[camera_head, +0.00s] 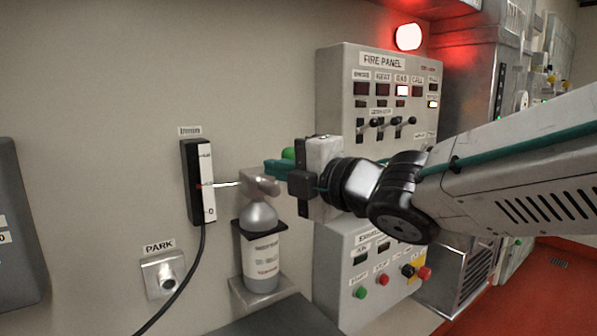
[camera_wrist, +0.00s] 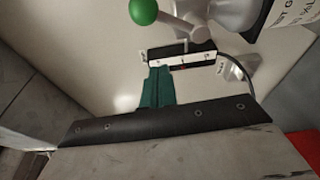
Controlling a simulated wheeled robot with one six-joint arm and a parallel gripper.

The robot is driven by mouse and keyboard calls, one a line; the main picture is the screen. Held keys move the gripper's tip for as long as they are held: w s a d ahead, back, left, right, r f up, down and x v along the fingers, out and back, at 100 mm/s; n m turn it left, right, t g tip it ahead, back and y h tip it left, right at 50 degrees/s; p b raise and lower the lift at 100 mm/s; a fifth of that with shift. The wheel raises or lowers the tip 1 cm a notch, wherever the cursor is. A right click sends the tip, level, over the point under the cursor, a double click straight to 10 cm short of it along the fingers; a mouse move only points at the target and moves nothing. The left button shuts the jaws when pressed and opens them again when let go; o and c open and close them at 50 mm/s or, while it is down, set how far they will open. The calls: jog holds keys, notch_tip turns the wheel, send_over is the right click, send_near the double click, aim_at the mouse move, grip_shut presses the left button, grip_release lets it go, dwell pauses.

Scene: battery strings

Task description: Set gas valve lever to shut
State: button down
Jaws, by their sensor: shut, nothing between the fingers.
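A grey gas bottle (camera_head: 262,262) with a label stands upright on a wall bracket in the head view, its valve head (camera_head: 258,182) on top. A green knob (camera_head: 288,154) shows just behind my gripper (camera_head: 270,166). In the wrist view the green knob (camera_wrist: 143,11) sits on the end of a pale lever (camera_wrist: 180,24) that runs to the bottle's top. My gripper's teal fingers (camera_wrist: 157,72) are together and empty. They show below the knob and apart from it in that view. In the head view they overlap the valve area; contact there cannot be told.
A black and white wall unit (camera_head: 198,180) with a cable is left of the bottle, a thin rod between it and the valve. A PARK socket (camera_head: 162,275) is below. The fire panel (camera_head: 375,85) and a lower button panel (camera_head: 375,270) stand close to my arm.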

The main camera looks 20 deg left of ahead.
jog(key=shift+w+a+r, duration=0.1)
jog(key=shift+w+a, duration=0.1)
jog(key=shift+w, duration=0.95)
jog(key=shift+w+a+r, duration=0.1)
jog(key=shift+w+a, duration=0.1)
jog(key=shift+w, duration=0.95)
jog(key=shift+a+f, duration=0.1)
